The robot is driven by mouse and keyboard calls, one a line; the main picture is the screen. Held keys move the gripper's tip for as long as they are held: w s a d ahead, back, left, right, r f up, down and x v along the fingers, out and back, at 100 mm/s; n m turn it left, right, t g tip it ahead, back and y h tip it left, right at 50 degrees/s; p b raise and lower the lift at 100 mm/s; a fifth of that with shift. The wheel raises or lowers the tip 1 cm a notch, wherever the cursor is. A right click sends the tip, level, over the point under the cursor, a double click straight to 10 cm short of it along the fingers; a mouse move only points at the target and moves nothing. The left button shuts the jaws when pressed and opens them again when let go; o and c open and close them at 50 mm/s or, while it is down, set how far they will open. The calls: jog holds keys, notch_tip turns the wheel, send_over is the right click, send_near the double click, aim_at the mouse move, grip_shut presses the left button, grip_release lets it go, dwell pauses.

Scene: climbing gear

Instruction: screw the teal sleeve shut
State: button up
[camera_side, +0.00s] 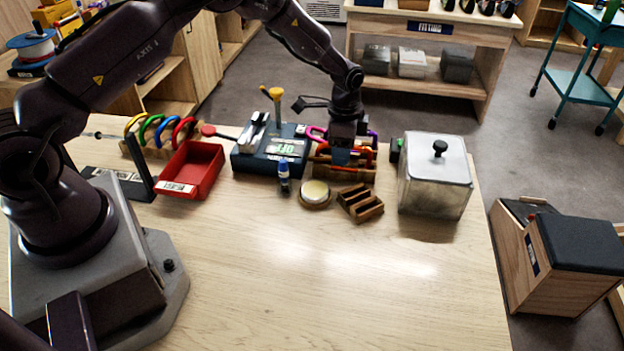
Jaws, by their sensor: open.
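A wooden rack (343,174) near the back of the table holds carabiners. A magenta one (316,132) shows on its left, a purple one (373,139) on its right, and orange-red parts in front. My gripper (341,152) points down over the middle of this rack and is open. A small dark blue-teal patch shows at its fingertips; I cannot tell whether it is the teal sleeve or part of the gripper. The sleeve's thread and any gap at its end are too small and too covered to see.
Left of the rack stand a dark device with a green display (284,149), a red tray (191,170) and a stand of coloured carabiners (160,150). A small bottle (284,178), round tin (315,193), slotted wooden block (361,204) and lidded clear box (436,180) are near. The table front is clear.

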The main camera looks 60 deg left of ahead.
jog(key=shift+w+a, duration=0.5)
jog(key=shift+w, duration=0.05)
dwell(0.5)
jog(key=shift+r, duration=1.4)
jog(key=shift+s+d, duration=0.5)
jog(key=shift+s, duration=0.05)
jog(key=shift+f, duration=0.1)
